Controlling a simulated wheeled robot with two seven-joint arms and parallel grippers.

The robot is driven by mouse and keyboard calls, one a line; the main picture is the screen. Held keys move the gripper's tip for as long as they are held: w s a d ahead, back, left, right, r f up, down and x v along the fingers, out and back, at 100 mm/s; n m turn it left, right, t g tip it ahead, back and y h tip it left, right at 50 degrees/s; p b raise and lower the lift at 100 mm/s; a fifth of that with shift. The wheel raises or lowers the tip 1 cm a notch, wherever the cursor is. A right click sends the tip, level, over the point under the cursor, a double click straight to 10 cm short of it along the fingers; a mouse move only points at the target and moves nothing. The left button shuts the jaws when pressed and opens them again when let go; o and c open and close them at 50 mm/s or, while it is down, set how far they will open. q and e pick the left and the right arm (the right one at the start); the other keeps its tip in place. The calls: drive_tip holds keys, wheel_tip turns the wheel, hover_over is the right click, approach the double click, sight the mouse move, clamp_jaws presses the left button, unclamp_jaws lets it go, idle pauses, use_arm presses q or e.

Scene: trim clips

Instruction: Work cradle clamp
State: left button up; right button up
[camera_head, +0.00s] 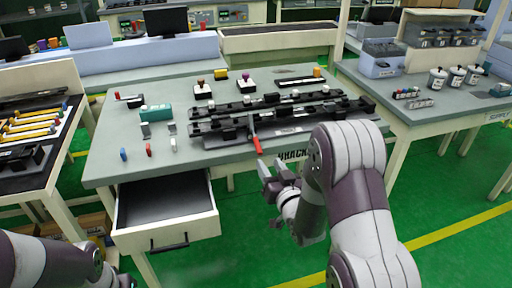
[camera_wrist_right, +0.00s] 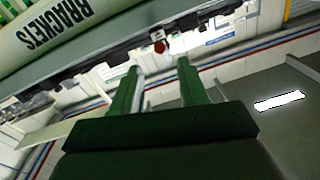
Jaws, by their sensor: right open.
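The cradle clamp's lever (camera_head: 256,142) has a red grip and a thin grey arm. It points toward me over the front edge of the table, on the black cradle rails (camera_head: 215,127). My right gripper (camera_head: 270,180) is open and empty, below and in front of the red grip, apart from it. In the right wrist view, the two fingers (camera_wrist_right: 158,78) are spread, and the red grip (camera_wrist_right: 159,47) shows end-on beyond them, between their tips. My left arm shows only in part at the bottom left; its gripper is out of view.
An open, empty-looking drawer (camera_head: 165,205) juts from the table front at left. Small coloured clips (camera_head: 149,149) and a teal block (camera_head: 155,113) lie on the grey table (camera_head: 100,170). The "BRACKETS" label sits on the table front near my right gripper.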

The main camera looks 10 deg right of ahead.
sight(256, 144)
drive_tip(key=w, duration=0.3)
drive_tip(key=w+a, duration=0.1)
drive_tip(key=w, duration=0.7)
drive_tip(key=shift+a, duration=0.15)
drive_tip(key=shift+p, duration=0.35)
clamp_jaws()
